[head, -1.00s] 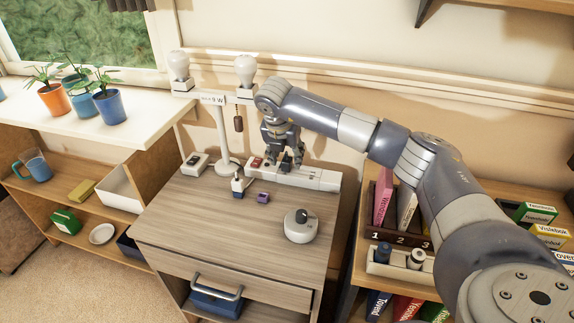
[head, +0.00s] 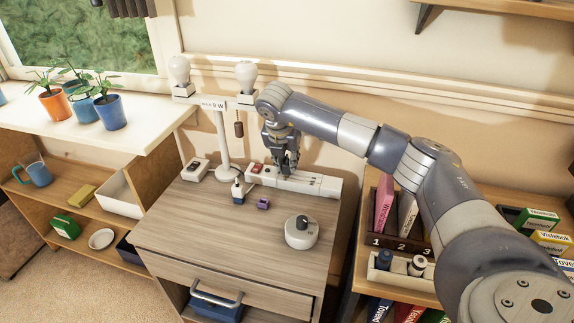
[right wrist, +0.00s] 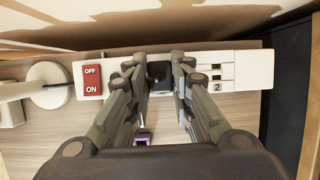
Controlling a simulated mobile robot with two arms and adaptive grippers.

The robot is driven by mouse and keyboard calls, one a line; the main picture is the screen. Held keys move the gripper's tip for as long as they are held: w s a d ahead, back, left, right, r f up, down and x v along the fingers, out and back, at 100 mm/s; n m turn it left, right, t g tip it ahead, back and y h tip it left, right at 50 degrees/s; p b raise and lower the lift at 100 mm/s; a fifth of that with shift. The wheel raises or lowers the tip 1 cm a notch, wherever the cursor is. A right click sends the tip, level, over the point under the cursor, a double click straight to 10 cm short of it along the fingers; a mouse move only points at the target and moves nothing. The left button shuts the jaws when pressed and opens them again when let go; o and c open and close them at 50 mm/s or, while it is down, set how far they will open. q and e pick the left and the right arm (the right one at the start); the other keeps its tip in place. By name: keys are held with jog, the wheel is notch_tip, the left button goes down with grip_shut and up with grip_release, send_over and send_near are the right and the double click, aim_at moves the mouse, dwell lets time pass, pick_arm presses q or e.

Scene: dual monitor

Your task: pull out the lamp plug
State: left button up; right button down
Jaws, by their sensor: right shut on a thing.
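The lamp (head: 223,140) is a white stand with two bulbs and a hanging pull at the back of the cabinet. The white power strip (head: 318,184) lies to its right; the right wrist view shows the strip (right wrist: 112,72) with a red OFF/ON switch (right wrist: 92,80). A dark plug (right wrist: 159,82) sits in the strip, right of the switch. My right gripper (head: 287,171) points down at the strip and is shut on this plug, one finger on each side in the right wrist view (right wrist: 160,65). Its cord is not clearly visible. My left gripper is not in view.
A round white dial device (head: 301,233), a small purple block (head: 263,204) and a small white-and-blue item (head: 238,191) stand in front of the strip. A white switch box (head: 195,170) is left of the lamp. The cabinet's front top (head: 210,235) is clear.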

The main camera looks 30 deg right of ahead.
aim_at(287, 163)
notch_tip(287, 163, up, 8)
jog(key=shift+r, duration=0.1)
pick_arm(q)
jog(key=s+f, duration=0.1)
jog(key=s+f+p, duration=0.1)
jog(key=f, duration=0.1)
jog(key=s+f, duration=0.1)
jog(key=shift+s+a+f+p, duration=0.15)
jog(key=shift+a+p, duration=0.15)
jog(key=shift+p, duration=0.1)
pick_arm(e)
notch_tip(287, 163, up, 3)
jog(key=shift+f, duration=0.2)
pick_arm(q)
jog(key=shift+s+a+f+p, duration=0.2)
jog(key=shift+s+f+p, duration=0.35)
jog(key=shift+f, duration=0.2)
pick_arm(e)
jog(key=shift+r, duration=0.65)
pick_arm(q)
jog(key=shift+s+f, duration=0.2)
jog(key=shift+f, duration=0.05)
pick_arm(e)
jog(key=shift+r, duration=0.3)
